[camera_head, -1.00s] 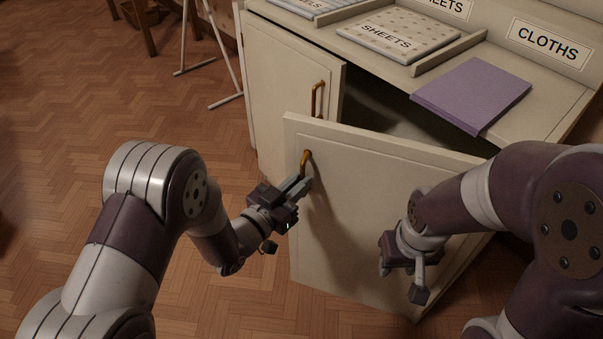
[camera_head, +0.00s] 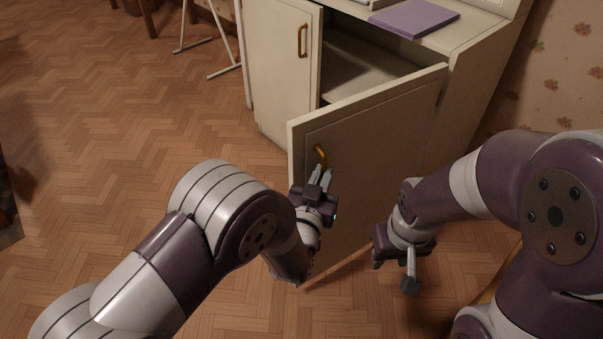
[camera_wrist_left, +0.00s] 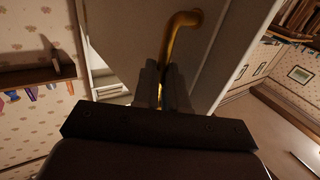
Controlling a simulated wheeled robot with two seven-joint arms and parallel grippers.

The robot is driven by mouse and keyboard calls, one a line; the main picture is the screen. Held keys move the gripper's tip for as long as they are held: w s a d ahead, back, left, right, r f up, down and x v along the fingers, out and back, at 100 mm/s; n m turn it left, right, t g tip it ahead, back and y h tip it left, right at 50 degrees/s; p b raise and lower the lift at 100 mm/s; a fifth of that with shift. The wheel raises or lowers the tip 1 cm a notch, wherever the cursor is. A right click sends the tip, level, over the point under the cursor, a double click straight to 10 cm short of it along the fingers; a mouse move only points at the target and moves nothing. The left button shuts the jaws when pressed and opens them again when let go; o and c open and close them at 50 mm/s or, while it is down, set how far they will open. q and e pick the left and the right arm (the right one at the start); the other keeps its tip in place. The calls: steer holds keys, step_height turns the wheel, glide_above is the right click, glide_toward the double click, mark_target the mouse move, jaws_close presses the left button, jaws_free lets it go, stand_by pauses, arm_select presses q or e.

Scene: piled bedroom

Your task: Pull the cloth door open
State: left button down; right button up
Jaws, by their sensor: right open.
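The cream cloth door (camera_head: 375,150) stands swung well out from the cabinet, hinged on its right side. Its brass handle (camera_head: 320,156) is near the upper left edge of the door. My left gripper (camera_head: 322,172) is at this handle, with its fingers close together around the lower part. In the left wrist view the handle (camera_wrist_left: 180,22) runs down between the two fingers (camera_wrist_left: 160,85), which hide its lower end. My right gripper (camera_head: 397,268) is open and empty, in front of the door's lower right part.
The cabinet's left door (camera_head: 280,75) is closed. The opened compartment shows a bare inner shelf (camera_head: 360,68). A folded purple cloth (camera_head: 413,17) lies on the cabinet top. A white rack (camera_head: 225,60) stands left of the cabinet. The wooden floor (camera_head: 110,130) at left is clear.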

arm_select(q)
steer(key=s+d, duration=0.5)
steer(key=shift+r+n+y, duration=0.3)
steer(key=shift+r, duration=0.05)
arm_select(e)
steer(key=shift+w+r, duration=0.2)
steer(key=shift+w, duration=0.1)
arm_select(q)
steer(key=c, duration=1.3)
jaws_free()
steer(key=shift+d, duration=0.1)
steer(key=shift+o, duration=0.2)
steer(key=shift+w+f, duration=0.1)
steer(key=shift+f, duration=0.1)
arm_select(e)
steer(key=shift+w+d, duration=0.1)
steer(key=shift+d, duration=0.05)
arm_select(q)
steer(key=shift+f, duration=0.1)
arm_select(e)
steer(key=shift+f, duration=0.1)
